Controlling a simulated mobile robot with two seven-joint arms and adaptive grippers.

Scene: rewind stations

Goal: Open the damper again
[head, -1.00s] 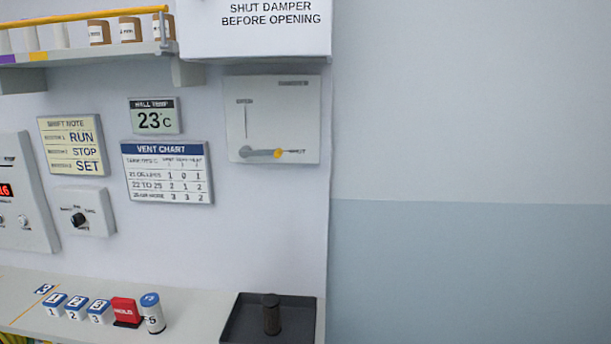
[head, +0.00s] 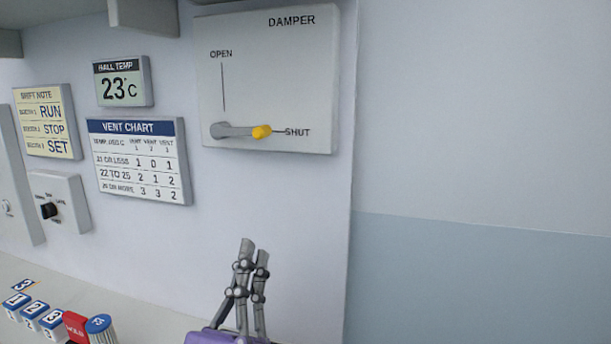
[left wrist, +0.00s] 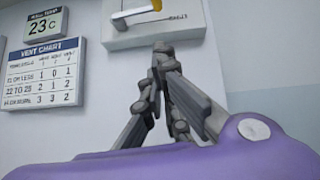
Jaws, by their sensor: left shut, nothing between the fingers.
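The damper panel (head: 285,90) is a pale box on the wall, marked OPEN at its upper left and SHUT at its lower right. Its grey lever (head: 237,131) with a yellow tip (head: 261,132) lies level, pointing at SHUT. My left gripper (head: 254,247) is shut and empty, fingers pointing up, below the panel and apart from it. In the left wrist view the closed fingertips (left wrist: 163,48) show just under the panel's lower edge (left wrist: 125,40), with the yellow tip (left wrist: 157,4) at the top of the picture. My right gripper is not in view.
A vent chart (head: 138,160), a hall temperature display (head: 123,82) reading 23 °C and a shift note (head: 47,121) hang to the left. Numbered blocks (head: 35,312), a red block (head: 76,326) and a blue-topped cylinder (head: 99,328) stand on the shelf. Wall to the right is bare.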

